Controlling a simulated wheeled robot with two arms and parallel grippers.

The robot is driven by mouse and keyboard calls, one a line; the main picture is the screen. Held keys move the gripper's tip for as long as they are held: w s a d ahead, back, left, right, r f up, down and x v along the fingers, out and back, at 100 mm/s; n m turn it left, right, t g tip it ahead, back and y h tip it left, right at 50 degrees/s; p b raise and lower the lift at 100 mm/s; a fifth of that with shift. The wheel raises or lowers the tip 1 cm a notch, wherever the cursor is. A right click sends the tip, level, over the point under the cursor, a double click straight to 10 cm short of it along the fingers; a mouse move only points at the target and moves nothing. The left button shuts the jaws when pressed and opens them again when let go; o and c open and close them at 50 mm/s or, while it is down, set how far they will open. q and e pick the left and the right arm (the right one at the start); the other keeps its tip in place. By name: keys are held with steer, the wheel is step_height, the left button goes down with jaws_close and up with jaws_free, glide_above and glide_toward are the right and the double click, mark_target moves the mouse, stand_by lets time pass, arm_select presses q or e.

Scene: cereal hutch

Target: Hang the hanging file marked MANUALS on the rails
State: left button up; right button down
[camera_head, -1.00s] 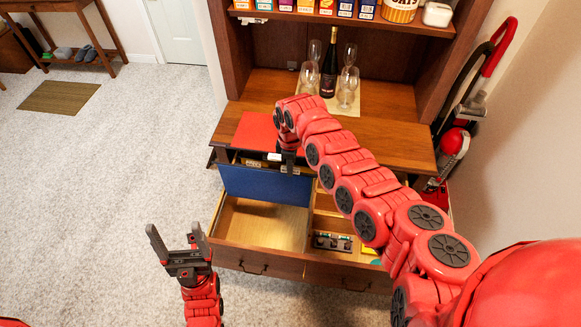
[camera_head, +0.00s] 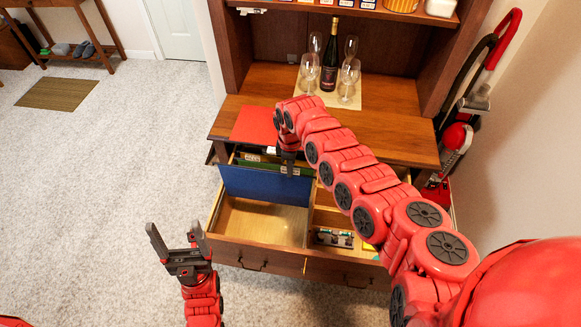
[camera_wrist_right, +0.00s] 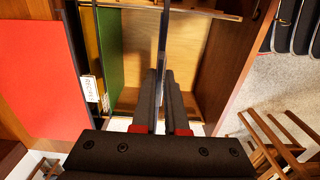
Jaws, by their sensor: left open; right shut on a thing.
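A blue hanging file (camera_head: 255,186) hangs from my right gripper (camera_head: 288,165) over the left part of the open drawer (camera_head: 262,222). In the right wrist view my right gripper (camera_wrist_right: 163,90) is shut on its thin top, seen edge-on (camera_wrist_right: 164,35). I cannot read a MANUALS mark on it. A green file (camera_wrist_right: 110,65) stands behind it at the drawer's back, with a white lettered tab beside it. I cannot tell whether the blue file touches the rails. My left gripper (camera_head: 178,247) is open and empty, left of the drawer.
A red folder (camera_head: 254,125) lies on the hutch counter (camera_head: 395,135). A bottle (camera_head: 329,62) and glasses stand on a mat behind. The drawer's right compartment holds small items (camera_head: 332,238). A red upright vacuum (camera_head: 455,138) stands at right.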

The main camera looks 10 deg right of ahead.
mark_target(290, 188)
steer(key=shift+f+b, duration=7)
steer(key=shift+f, duration=1.2)
steer(key=c, duration=0.5)
jaws_free()
steer(key=shift+c, duration=0.2)
steer(key=shift+r, duration=0.1)
steer(key=shift+r+p, duration=2.4)
steer(key=shift+r, duration=0.15)
steer(key=shift+f, duration=0.1)
